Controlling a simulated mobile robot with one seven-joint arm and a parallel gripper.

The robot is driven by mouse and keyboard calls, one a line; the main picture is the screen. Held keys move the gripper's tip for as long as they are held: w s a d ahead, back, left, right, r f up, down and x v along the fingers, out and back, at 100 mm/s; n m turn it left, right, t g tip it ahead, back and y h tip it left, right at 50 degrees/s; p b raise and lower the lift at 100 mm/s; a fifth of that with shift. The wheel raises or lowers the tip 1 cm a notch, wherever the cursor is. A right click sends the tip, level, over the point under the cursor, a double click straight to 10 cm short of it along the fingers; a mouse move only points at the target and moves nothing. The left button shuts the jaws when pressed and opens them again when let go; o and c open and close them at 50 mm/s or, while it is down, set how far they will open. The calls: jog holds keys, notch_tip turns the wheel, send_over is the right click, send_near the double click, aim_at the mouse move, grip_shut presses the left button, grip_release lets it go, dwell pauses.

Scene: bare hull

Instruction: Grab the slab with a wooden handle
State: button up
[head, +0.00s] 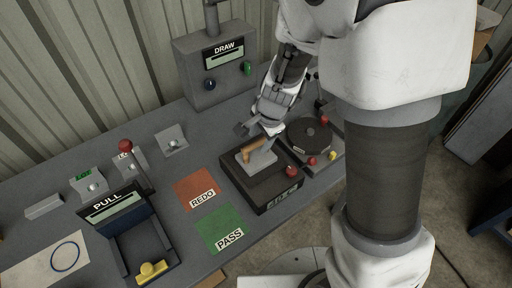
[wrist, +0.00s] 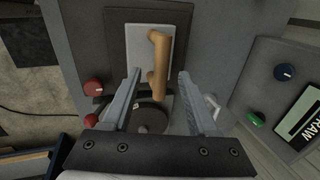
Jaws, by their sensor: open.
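The slab (head: 262,161) is a light grey plate with a wooden handle (head: 252,150) standing on it. It rests on a dark box-like device (head: 252,189) with a red knob and a small display. In the wrist view the slab (wrist: 139,62) lies beyond the fingertips, and its wooden handle (wrist: 158,65) runs lengthwise between the two fingers. My gripper (head: 258,128) is open just above the slab at its far side. In the wrist view my gripper (wrist: 158,75) is open and empty, its fingers apart on either side of the handle.
A dark round turntable (head: 309,135) sits right of the slab. A DRAW box (head: 217,68) stands behind. A red REDO mat (head: 197,190) and green PASS mat (head: 221,228) lie to the left. A PULL device (head: 130,232) with a red-knobbed lever is at front left.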

aim_at(257, 142)
jog(key=x, duration=0.3)
jog(key=shift+w+a+f+b, duration=0.15)
jog(key=shift+f+b, duration=0.1)
jog(key=shift+b, duration=0.15)
grip_shut()
dwell(1.1)
